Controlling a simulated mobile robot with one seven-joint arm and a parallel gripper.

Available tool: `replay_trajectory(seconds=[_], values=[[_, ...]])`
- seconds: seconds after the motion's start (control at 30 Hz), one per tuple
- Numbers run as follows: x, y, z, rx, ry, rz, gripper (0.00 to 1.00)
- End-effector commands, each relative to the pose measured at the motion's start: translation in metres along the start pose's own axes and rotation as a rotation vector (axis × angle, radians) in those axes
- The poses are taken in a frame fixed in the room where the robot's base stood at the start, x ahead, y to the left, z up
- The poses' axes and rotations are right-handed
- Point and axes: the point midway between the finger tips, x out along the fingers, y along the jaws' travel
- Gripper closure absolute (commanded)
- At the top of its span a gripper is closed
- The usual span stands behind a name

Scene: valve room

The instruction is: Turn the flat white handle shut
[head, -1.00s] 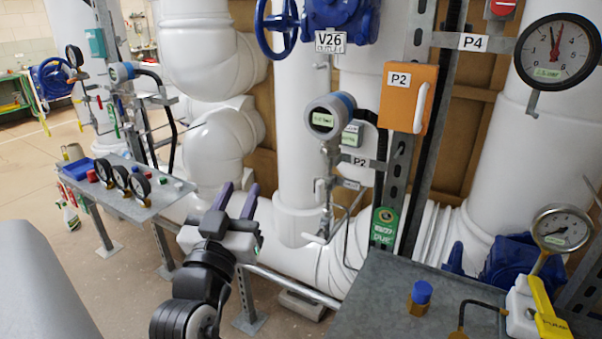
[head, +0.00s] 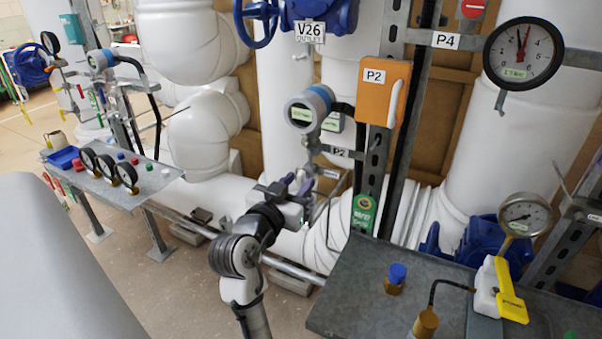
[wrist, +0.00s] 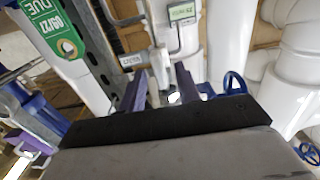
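My gripper (head: 297,184) is open, its two purple fingers pointing toward the thin vertical pipework below the round P2 transmitter (head: 309,108). In the wrist view my gripper (wrist: 161,80) has its fingers apart, with the small pipe fitting (wrist: 159,62) and a bright white piece (wrist: 174,98) between or just beyond them. I cannot tell whether this piece is the flat white handle or whether the fingers touch it. In the head view my gripper and the pipework crowd that spot, and the handle is not clear. A different white handle (head: 393,103) is on the orange P2 box.
A grey metal table (head: 350,275) at lower right holds a blue-capped fitting (head: 397,278) and a yellow-handled valve (head: 511,307). A steel post (head: 378,170) with a green tag (head: 363,215) stands right of my gripper. Thick white pipes (head: 280,90) stand behind.

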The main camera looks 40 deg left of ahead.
Motion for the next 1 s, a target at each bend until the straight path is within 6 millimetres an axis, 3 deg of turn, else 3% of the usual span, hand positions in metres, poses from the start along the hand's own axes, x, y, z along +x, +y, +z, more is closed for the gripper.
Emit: replay_trajectory(seconds=[0.2,0.5,0.77,1.0], values=[[0.019,0.000,-0.001,0.000,0.001,0.000,0.67],[0.022,0.000,0.000,0.001,0.001,-0.001,0.67],[0.021,0.000,0.000,0.000,0.001,-0.001,1.00],[0.021,0.000,0.001,0.006,0.001,-0.001,1.00]])
